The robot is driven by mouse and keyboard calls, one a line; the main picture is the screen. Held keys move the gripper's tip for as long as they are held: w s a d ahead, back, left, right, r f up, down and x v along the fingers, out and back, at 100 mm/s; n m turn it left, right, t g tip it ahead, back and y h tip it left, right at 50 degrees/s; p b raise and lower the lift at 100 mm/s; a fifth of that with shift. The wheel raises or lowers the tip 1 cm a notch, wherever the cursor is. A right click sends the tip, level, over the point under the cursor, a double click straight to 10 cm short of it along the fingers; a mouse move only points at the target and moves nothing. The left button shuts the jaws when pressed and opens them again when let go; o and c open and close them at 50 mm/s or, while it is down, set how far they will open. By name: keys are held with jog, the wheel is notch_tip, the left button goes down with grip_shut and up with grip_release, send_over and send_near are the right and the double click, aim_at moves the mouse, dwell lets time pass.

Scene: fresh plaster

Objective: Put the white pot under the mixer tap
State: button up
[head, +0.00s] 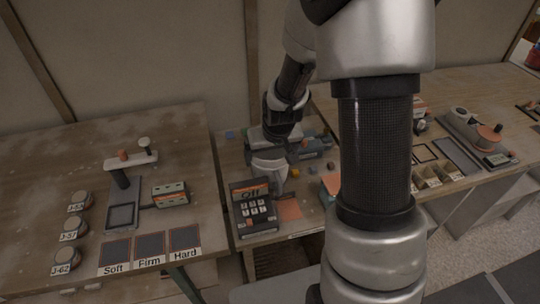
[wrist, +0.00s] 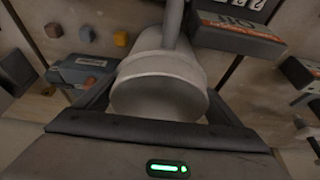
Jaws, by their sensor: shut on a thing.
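The white pot (wrist: 160,90) is a pale round vessel between the two fingers of my gripper (wrist: 160,105) in the wrist view. My gripper is shut on it. In the head view the white pot (head: 268,166) shows just below my dark gripper (head: 268,148), over the middle bench. A keypad unit reading "Off" (head: 252,205) stands just in front of the pot and also shows in the wrist view (wrist: 235,30). A grey post (wrist: 172,22) is close to the pot's far end; I cannot tell if it is the mixer tap or touches the pot.
The left bench holds a stand with an arm (head: 130,162), several labelled round jars (head: 72,228) and Soft, Firm and Hard pads (head: 150,246). An orange patch (head: 289,208) lies beside the keypad. The right bench holds sample trays (head: 432,172). My arm hides much of the middle.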

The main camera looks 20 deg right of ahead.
jog(key=shift+f, duration=0.15)
jog(key=o, duration=0.9)
